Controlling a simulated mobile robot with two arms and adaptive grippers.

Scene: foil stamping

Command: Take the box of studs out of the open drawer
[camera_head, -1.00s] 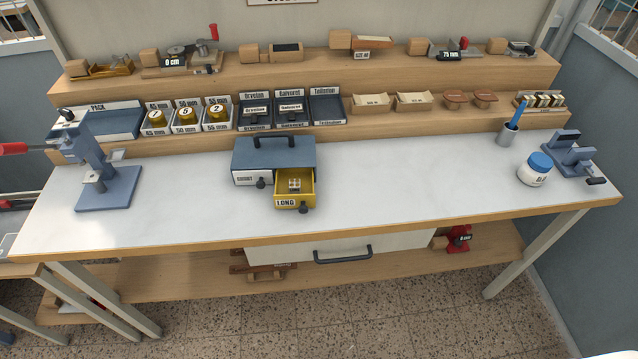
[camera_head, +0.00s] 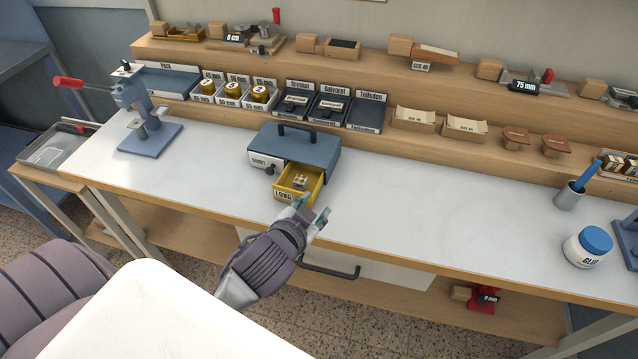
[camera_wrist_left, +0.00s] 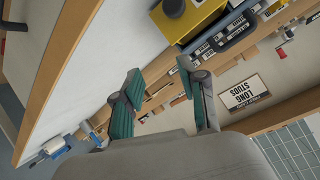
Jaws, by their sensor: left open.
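The small blue-grey cabinet (camera_head: 305,148) stands on the white bench top with its yellow LONG drawer (camera_head: 283,194) pulled open. The box of studs (camera_head: 300,181) is a small pale box inside that drawer. My left gripper (camera_head: 314,209) is open and empty, just in front and to the right of the open drawer, apart from the box. In the left wrist view the open fingers (camera_wrist_left: 160,70) have nothing between them, and the yellow drawer (camera_wrist_left: 196,20) shows at the top. The box cannot be made out there. My right gripper is not in view.
A blue press (camera_head: 146,125) stands at the left of the bench. Stepped shelves with trays run behind. A LONG STUDS sign (camera_wrist_left: 245,93) shows in the wrist view.

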